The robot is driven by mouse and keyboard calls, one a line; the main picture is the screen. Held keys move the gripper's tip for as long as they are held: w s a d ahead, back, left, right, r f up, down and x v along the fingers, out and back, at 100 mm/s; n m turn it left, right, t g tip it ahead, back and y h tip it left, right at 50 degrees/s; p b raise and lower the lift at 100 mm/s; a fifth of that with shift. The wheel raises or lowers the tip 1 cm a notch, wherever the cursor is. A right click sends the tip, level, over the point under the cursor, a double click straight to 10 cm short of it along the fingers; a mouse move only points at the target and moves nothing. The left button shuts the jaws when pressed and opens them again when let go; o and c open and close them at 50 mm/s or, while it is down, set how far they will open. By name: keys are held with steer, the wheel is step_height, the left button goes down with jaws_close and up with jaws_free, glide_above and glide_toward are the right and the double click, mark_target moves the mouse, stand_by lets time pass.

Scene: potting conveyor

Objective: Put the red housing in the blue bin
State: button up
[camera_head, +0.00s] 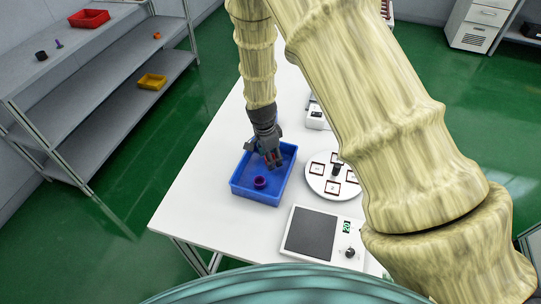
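The blue bin (236,187) stands on the white table, left of the round white plate. A small round magenta-red part (260,183) sits on the bin's floor towards its near side. It may be the red housing, but its colour is tinted and its shape is too small to be sure. My gripper (271,160) points down over the far part of the bin, beyond and apart from this part. Its fingers are small and partly overlap in this view, so I cannot tell how far apart they are or whether anything is between them.
A round white plate (316,182) with several dark square pieces and a central black knob stands right of the bin. A scale (309,235) with a dark pad lies nearer. A shelf rack (110,103) at left holds red and yellow trays. My arm hides the right side.

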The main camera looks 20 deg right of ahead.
steer(key=shift+r, duration=0.25)
step_height(320, 180, up, 12)
steer(key=a+b, duration=0.1)
steer(key=b, duration=0.3)
steer(key=shift+s+a+f, duration=0.15)
steer(key=shift+a, duration=0.1)
stand_by(0.3)
steer(key=shift+d, duration=0.1)
